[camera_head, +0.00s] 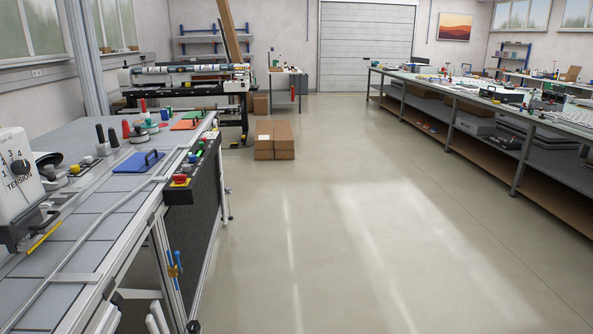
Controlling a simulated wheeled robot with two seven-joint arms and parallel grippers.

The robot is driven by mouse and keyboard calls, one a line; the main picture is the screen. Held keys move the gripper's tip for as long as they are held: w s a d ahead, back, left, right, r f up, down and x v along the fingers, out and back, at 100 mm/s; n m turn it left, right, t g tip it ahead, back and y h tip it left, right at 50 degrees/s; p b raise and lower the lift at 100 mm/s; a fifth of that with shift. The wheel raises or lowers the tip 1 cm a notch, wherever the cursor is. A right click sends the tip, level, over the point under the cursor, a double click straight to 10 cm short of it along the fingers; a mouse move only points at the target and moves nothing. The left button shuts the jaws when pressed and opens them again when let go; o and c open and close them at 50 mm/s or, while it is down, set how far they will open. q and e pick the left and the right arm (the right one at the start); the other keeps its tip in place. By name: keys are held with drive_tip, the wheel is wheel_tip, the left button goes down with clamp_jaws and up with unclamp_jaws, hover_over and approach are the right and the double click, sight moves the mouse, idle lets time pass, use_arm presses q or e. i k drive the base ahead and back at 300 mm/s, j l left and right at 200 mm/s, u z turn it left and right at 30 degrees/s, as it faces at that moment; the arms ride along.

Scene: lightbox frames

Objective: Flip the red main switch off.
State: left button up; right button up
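A red switch knob (181,179) on a yellow base sits at the near end of a narrow control strip, on the right edge of the long machine table at left. The black panel (194,205) drops below it. The knob is small in this view, and I cannot tell which position it is turned to. Neither of my grippers is in view.
The machine table (85,228) carries a blue pad (138,161), an orange pad (188,123), spools and a white tension unit (14,172). Cardboard boxes (274,140) stand on the floor beyond. A long workbench (515,113) lines the right. The middle floor is clear.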

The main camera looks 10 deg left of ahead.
sight(179, 179)
drive_tip(key=i+u, duration=0.25)
drive_tip(key=i, duration=0.45)
drive_tip(key=i+l+u, duration=0.25)
drive_tip(key=i, duration=0.45)
drive_tip(key=i+u, duration=0.4)
drive_tip(key=i+l+u, duration=0.15)
drive_tip(key=i+u, duration=0.25)
drive_tip(key=i+l+u, duration=0.6)
drive_tip(key=u, duration=0.15)
drive_tip(key=i+l, duration=0.05)
